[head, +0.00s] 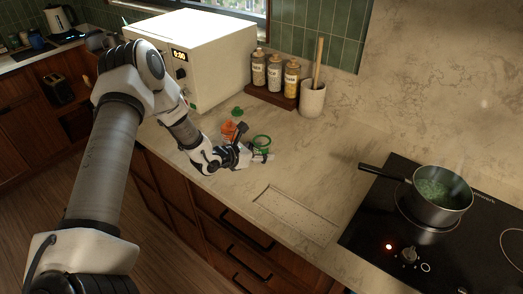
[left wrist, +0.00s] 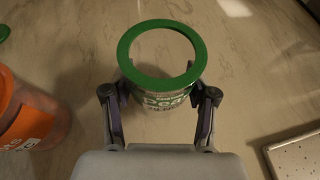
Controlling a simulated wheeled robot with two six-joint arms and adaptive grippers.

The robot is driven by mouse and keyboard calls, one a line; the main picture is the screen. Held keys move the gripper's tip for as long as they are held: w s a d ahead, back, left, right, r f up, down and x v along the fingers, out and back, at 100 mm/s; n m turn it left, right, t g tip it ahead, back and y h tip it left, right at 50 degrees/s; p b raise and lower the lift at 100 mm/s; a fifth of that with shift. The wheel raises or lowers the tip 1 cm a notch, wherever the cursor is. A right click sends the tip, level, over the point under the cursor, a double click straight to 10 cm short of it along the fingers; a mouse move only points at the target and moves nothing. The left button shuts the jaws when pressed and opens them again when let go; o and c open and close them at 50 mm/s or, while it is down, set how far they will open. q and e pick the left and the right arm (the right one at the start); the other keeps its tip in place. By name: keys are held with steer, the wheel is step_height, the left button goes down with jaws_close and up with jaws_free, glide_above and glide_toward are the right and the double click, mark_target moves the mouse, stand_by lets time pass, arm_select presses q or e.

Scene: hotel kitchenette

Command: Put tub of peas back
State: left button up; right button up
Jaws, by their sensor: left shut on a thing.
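The tub of peas is a clear tub with a green rim and a green label; it shows in the head view (head: 261,141) and in the left wrist view (left wrist: 162,98). It stands upright at the counter, though I cannot tell whether its base touches the top. My left gripper (head: 258,157) is shut on the tub, with a finger on each side of it in the left wrist view (left wrist: 160,112). A pot (head: 441,194) on the hob holds green contents. My right gripper is not in view.
An orange tub (head: 229,130) stands just left of the peas, with a green lid (head: 237,112) behind it. A microwave (head: 205,55), a bottle rack (head: 272,95) and a utensil crock (head: 312,99) stand at the back. A pale flat tray (head: 297,212) lies in front.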

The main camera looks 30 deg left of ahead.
mark_target(254, 151)
arm_select(q)
steer(key=shift+s+f+b, duration=0.1)
steer(key=shift+f+b, duration=0.05)
steer(key=shift+b, duration=0.15)
steer(key=o, duration=1.2)
steer(key=shift+s+a+r+p, duration=0.1)
steer(key=shift+r+p, duration=0.25)
steer(key=v, duration=0.5)
steer(key=shift+s+r, duration=0.2)
steer(key=p+v, duration=0.2)
steer(key=v, duration=0.3)
steer(key=shift+a+r, duration=0.1)
steer(key=shift+r, duration=0.05)
steer(key=shift+s+p, duration=0.45)
steer(key=shift+s, duration=0.15)
